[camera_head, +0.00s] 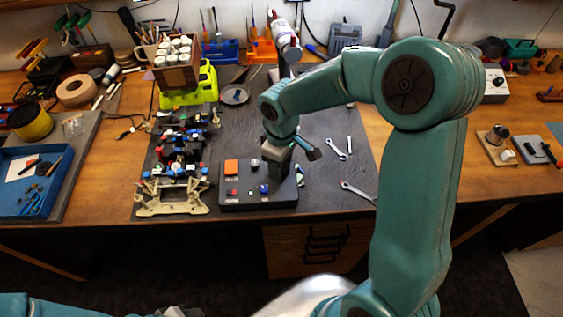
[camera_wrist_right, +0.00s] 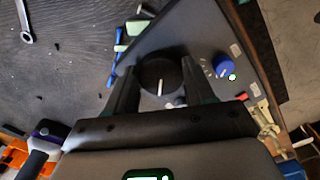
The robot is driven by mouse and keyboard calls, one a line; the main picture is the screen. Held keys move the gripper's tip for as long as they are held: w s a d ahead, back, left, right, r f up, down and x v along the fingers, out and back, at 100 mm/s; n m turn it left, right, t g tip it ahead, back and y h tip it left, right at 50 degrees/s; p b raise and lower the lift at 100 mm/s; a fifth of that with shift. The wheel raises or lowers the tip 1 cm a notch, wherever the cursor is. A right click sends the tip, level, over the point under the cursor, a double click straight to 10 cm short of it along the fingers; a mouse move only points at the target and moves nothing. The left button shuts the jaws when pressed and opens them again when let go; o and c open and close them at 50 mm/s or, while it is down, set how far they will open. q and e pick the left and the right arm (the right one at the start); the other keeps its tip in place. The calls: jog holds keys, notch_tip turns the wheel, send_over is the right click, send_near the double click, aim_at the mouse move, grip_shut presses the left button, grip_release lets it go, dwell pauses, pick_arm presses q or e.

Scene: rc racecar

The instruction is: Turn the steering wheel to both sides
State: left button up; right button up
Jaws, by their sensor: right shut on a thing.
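The head view hides the black knob behind the gripper. My left gripper is out of view.
The stripped racecar chassis (camera_head: 180,160) stands left of the box, with a lime car body (camera_head: 190,94) behind it. Wrenches (camera_head: 356,190) lie on the mat to the right. A blue tray (camera_head: 17,216) is at the far left. The mat behind the box is mostly free.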

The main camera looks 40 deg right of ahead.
jog(key=shift+f+n, duration=0.1)
jog(key=shift+n, duration=0.3)
jog(key=o, duration=1)
jog(key=shift+a, duration=0.1)
jog(key=shift+o, duration=0.2)
notch_tip(320, 180, up, 16)
jog(key=shift+r+b, duration=0.2)
jog(key=shift+b, duration=0.15)
